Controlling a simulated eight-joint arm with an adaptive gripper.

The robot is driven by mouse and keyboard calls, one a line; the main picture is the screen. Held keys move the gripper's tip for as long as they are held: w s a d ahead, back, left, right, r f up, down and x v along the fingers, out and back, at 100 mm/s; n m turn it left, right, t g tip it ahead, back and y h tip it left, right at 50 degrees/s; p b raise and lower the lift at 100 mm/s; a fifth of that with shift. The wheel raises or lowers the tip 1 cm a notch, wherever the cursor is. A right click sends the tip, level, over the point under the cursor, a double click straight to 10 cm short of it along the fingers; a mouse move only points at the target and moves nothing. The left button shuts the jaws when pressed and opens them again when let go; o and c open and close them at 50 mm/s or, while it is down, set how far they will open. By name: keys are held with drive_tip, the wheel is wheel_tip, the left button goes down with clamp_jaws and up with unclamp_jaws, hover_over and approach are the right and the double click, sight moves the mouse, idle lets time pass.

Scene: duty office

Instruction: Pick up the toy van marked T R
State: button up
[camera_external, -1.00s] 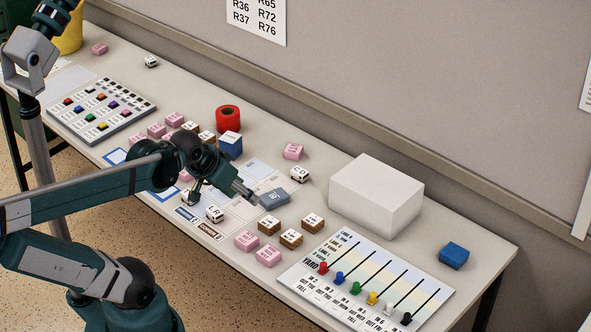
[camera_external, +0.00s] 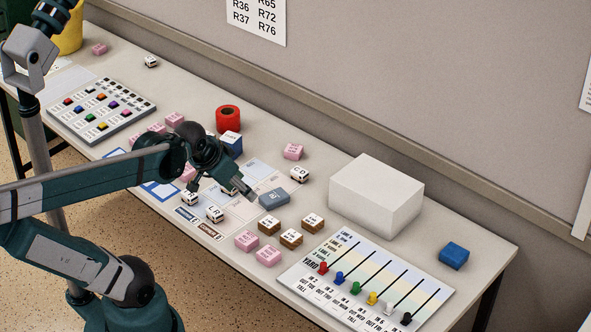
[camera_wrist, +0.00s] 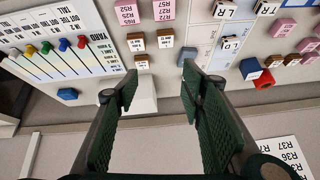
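Several small white toy vans with black letters lie on the desk. One van (camera_external: 189,198), partly behind my gripper, shows an R and looks like the T R van; its first letter is unclear. It appears to be the van (camera_wrist: 267,9) at the top edge of the wrist view. Beside it is a van (camera_external: 215,213) that reads L R, also in the wrist view (camera_wrist: 223,10).
A white box (camera_external: 376,195) stands at the right back. A blue-grey block (camera_external: 274,198), brown blocks (camera_external: 291,238) and pink blocks (camera_external: 268,256) lie near the vans. A red roll (camera_external: 228,118) and blue block (camera_external: 453,255) are also on the desk. A slider board (camera_external: 365,285) is at right.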

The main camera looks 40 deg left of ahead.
drive_tip(key=w+a+f+m+g+p, duration=0.1)
drive_tip(key=w+a+m+g+p, duration=0.1)
drive_tip(key=w+a+m, duration=0.3)
drive_tip(key=m+g+p, duration=0.4)
drive_tip(key=m+p, duration=0.1)
drive_tip(key=m, duration=0.6)
hover_over(188, 194)
drive_tip(key=f, duration=1.3)
drive_tip(key=shift+w+d+f, duration=0.1)
drive_tip(key=shift+w+d, duration=0.15)
drive_tip(key=shift+s+a+f+m+g, duration=0.15)
drive_tip(key=shift+a+f+m+g, duration=0.15)
drive_tip(key=shift+m, duration=0.2)
drive_tip(key=shift+f+b, duration=0.45)
drive_tip(key=shift+f, duration=0.85)
drive_tip(key=shift+f+b, duration=0.6)
drive_tip(key=shift+f, duration=2)
